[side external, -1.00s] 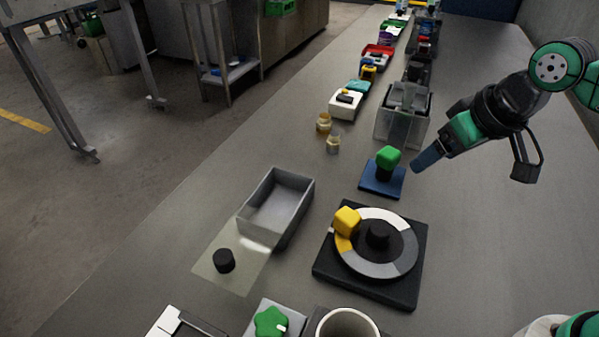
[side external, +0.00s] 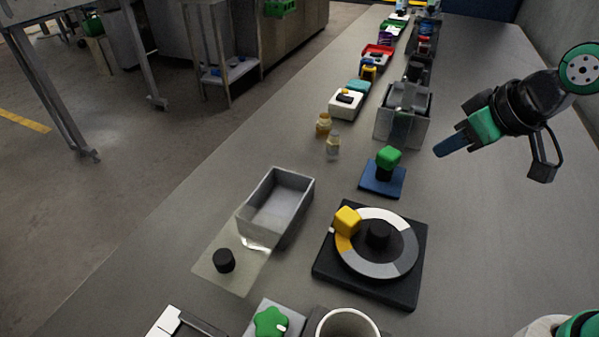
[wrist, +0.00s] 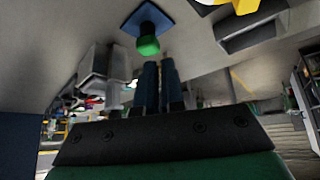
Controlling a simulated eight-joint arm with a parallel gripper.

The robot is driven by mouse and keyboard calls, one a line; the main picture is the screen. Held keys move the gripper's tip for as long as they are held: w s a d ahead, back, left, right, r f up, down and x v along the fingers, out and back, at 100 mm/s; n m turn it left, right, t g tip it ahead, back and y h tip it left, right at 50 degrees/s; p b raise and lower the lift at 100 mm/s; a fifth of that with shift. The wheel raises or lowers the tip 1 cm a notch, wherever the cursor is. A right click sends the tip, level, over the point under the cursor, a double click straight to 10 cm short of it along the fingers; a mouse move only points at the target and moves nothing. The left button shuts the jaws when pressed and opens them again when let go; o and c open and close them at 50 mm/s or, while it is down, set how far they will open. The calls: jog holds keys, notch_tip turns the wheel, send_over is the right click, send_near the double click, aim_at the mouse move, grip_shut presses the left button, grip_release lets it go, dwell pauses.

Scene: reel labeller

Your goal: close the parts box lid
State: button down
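The parts box is the grey open-topped box (side external: 300,205) left of centre in the side external view; its inside looks empty. Its lid (side external: 215,277), a see-through panel with a black knob (side external: 223,260), lies folded out at the box's near side, so the box stands open. My gripper (side external: 438,151) is in the air at the right, well away from the box and lid. In the wrist view its two dark blue fingers (wrist: 160,70) are side by side, almost touching, with nothing between them. Part of the grey box (wrist: 255,30) shows at upper right there.
A blue base with a green knob (side external: 388,157) stands left of my gripper. A black turntable dial (side external: 370,289) with a yellow block (side external: 346,221) is right of the box. Bench right of the dial is clear.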

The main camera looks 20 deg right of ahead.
jog(key=w+a+r+n+g+y, duration=0.2)
jog(key=w+a+r+n, duration=0.1)
jog(key=a+n, duration=0.3)
jog(key=n+g, duration=0.7)
jog(key=n, duration=1)
send_over(215, 279)
jog(key=a, duration=0.1)
notch_tip(215, 279, down, 3)
jog(key=x, duration=0.9)
jog(key=shift+s+f, duration=0.1)
jog(key=shift+f, duration=0.2)
jog(key=shift+w+d+r+m, duration=0.1)
jog(key=shift+w+d+m, duration=0.05)
jog(key=shift+w+d, duration=0.3)
jog(key=shift+w+d+r+m, duration=0.15)
jog(key=shift+w+d, duration=0.15)
jog(key=shift+d, duration=0.3)
jog(key=shift+w+d+f, duration=0.1)
jog(key=shift+w+d, duration=0.2)
jog(key=shift+d, duration=0.25)
